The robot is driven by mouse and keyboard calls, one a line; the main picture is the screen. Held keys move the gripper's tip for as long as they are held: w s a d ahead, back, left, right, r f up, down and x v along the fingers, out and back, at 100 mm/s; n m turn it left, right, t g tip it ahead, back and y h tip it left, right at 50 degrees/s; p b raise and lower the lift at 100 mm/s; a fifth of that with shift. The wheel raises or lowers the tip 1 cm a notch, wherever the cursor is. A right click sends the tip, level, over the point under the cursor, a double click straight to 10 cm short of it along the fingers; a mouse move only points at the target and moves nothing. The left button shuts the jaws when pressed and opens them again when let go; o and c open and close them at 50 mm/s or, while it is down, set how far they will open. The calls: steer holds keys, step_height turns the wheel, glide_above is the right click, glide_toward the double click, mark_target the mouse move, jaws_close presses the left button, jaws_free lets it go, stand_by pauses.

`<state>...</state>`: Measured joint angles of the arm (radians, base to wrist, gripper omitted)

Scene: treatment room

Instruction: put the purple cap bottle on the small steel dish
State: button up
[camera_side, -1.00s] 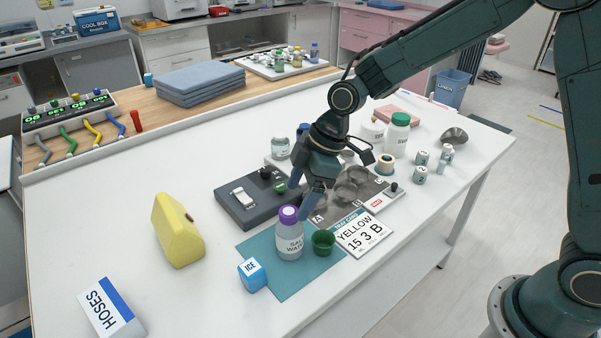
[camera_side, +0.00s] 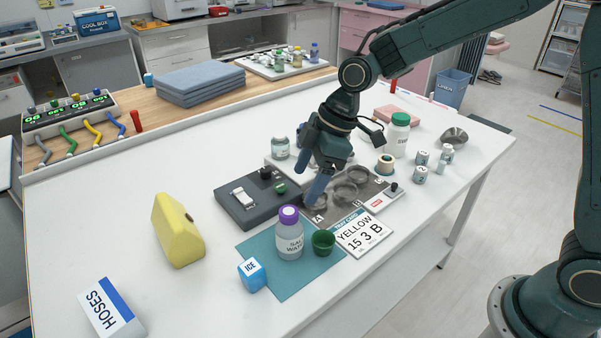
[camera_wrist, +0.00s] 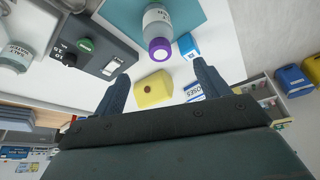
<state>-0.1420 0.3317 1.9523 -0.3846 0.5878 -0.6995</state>
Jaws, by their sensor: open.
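The purple cap bottle (camera_side: 289,240) stands upright on a teal mat (camera_side: 262,246), with a clear body and a label. It also shows in the wrist view (camera_wrist: 158,30), beyond my fingertips. My gripper (camera_side: 308,177) is open and empty, above the grey tray behind the bottle and apart from it. Its two fingers show spread in the wrist view (camera_wrist: 160,75). A grey metallic dish (camera_side: 454,136) lies at the far right of the table. Round shallow dishes (camera_side: 346,192) sit on the grey tray; I cannot tell their material.
A green cup (camera_side: 323,242) stands close right of the bottle. A blue ICE block (camera_side: 252,274) is at its left front. A card (camera_side: 362,234), a dark switch box (camera_side: 243,206) and a yellow block (camera_side: 178,232) are around it. A green-capped bottle (camera_side: 398,137) and small vials stand at right.

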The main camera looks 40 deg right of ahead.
steer(key=shift+r, duration=0.1)
steer(key=s+d+r+m+t+h, duration=0.1)
steer(key=s+d+r+m, duration=0.2)
steer(key=s, duration=0.5)
steer(key=s+d+r+m+t+h, duration=0.1)
steer(key=s+d+r+m, duration=0.3)
steer(key=s, duration=0.4)
steer(key=s+d+r+m+t+h, duration=0.1)
steer(key=s+d+r+m+h, duration=0.1)
steer(key=s+d+r+m, duration=0.2)
steer(key=s+d+m, duration=0.1)
steer(key=s+d, duration=0.2)
steer(key=s, duration=0.1)
steer(key=shift+d+t, duration=0.2)
steer(key=shift+t, duration=0.1)
steer(key=shift+s+d+m, duration=0.15)
steer(key=shift+s+m, duration=0.15)
steer(key=shift+s, duration=0.15)
steer(key=shift+c, duration=1.5)
steer(key=shift+w, duration=0.1)
